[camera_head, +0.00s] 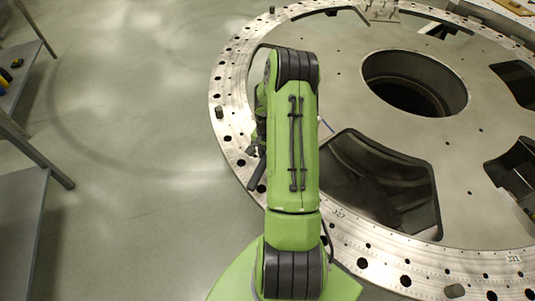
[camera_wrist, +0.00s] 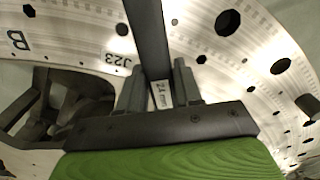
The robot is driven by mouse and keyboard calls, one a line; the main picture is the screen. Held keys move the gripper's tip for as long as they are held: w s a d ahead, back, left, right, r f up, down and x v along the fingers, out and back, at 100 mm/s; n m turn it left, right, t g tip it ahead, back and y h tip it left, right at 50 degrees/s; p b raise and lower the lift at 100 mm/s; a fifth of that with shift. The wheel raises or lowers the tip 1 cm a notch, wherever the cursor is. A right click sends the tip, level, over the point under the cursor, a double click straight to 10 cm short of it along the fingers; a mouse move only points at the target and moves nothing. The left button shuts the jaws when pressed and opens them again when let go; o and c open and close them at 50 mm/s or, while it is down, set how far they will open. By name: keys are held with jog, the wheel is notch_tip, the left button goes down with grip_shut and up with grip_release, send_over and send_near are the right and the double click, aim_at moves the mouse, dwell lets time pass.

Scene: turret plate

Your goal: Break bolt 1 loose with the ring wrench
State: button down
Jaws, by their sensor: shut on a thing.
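My gripper (camera_wrist: 160,85) is shut on the dark handle of the ring wrench (camera_wrist: 149,38), marked "24 mm". The handle runs up out of the wrist view, so its ring end is hidden there. In the head view my gripper (camera_head: 257,138) is partly hidden beside my green arm, over the plate's left rim, and a dark bar, seemingly the wrench (camera_head: 257,174), slants below it. A bolt head (camera_head: 218,112) stands on the left rim, another (camera_head: 271,9) at the top, another (camera_head: 454,291) at the lower right. I cannot tell which is bolt 1, or whether the ring sits on a bolt.
The large turret plate (camera_head: 350,110) has a rim with several holes, large cut-outs and a round central opening (camera_head: 415,82). Metal shelves (camera_head: 22,215) stand at the far left. The floor (camera_head: 140,140) between them and the plate is clear.

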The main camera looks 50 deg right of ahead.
jog(key=shift+f+b, duration=0.65)
jog(key=shift+b, duration=0.15)
dwell(0.7)
jog(key=shift+s, duration=0.1)
dwell(0.3)
jog(key=shift+s+d+n, duration=0.15)
jog(key=shift+s+n, duration=0.1)
jog(key=shift+n, duration=0.15)
jog(key=shift+s+d+n, duration=0.1)
jog(key=shift+s+n, duration=0.2)
jog(key=shift+s+d+n+b, duration=0.15)
jog(key=shift+s+n+b, duration=0.1)
jog(key=shift+n+b, duration=0.05)
jog(key=shift+s+d, duration=0.1)
jog(key=shift+s, duration=0.1)
jog(key=shift+s+d+n, duration=0.2)
jog(key=shift+s+n, duration=0.2)
jog(key=shift+n, duration=0.2)
jog(key=shift+s+d+n+b, duration=0.2)
jog(key=shift+s+n+b, duration=0.05)
jog(key=shift+n+b, duration=0.05)
jog(key=shift+s+d+n, duration=0.15)
jog(key=shift+s+n, duration=0.1)
jog(key=shift+n, duration=0.05)
